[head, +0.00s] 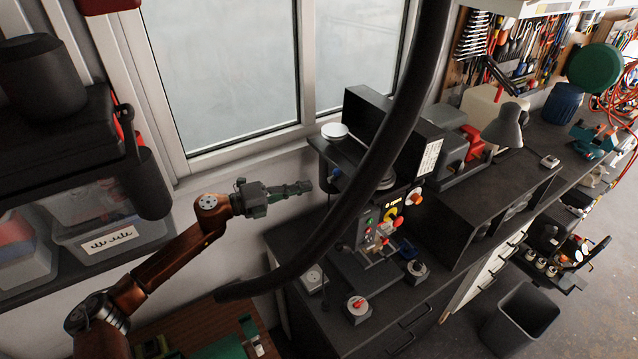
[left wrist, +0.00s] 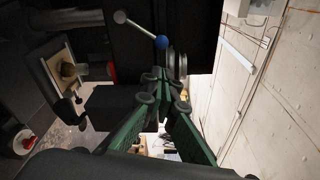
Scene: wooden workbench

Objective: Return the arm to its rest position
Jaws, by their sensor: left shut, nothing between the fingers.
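My left arm comes in from the lower left in the head view. Its gripper (head: 306,187) points right, in the air in front of the wall below the window, close to the left side of a black bench machine (head: 400,150). The gripper is shut and holds nothing. In the left wrist view the green fingers of the left gripper (left wrist: 163,75) meet at the tips, with the dark machine body beyond them. A lever with a blue knob (left wrist: 162,42) shows just past the tips. My right gripper is not in view.
A thick black hose (head: 350,190) crosses the middle of the head view. A shelf with plastic boxes (head: 110,228) stands at the left. A wooden bench top (head: 200,318) lies below the arm. A dark bin (head: 520,318) stands on the floor at the right.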

